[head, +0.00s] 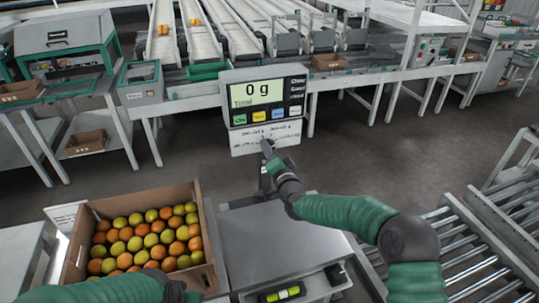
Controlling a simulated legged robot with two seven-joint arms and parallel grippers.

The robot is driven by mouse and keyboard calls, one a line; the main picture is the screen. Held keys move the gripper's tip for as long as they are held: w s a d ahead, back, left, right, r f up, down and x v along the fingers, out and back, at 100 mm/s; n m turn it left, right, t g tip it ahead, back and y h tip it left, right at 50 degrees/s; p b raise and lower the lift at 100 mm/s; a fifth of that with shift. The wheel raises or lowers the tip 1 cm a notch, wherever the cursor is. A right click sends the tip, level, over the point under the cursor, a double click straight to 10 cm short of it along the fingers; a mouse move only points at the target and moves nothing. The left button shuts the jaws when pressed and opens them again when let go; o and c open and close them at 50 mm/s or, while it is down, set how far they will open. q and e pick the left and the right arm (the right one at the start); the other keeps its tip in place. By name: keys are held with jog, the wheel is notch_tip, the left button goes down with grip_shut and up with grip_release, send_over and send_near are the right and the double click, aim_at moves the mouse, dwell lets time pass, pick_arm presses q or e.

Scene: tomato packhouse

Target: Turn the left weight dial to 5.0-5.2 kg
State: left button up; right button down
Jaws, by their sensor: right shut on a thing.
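The weighing display (257,94) stands upright on a post and reads "0 g Total". Below its screen and coloured buttons is a white lower panel (247,147) with small print, too small to read. My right gripper (267,147) reaches to the middle of this panel and is shut on a small dial there, which its fingers hide. I cannot make out the dial's scale or setting. My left gripper (180,293) is low at the bottom edge, in front of the tomato box; its fingers are not clear.
A cardboard box (202,222) of red, orange and yellow-green tomatoes stands at the left of a bare metal scale platform (275,235). A roller conveyor (470,255) is at the right. Sorting lanes (215,35) run behind the display, with open floor between.

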jog(key=shift+f+m, duration=0.1)
jog(key=shift+m, duration=0.2)
jog(key=c, duration=0.8)
grip_release()
jog(key=shift+d, duration=0.1)
jog(key=shift+c, duration=0.2)
jog(key=v, duration=1.6)
jog(key=shift+s, duration=0.35)
jog(key=shift+d, duration=0.1)
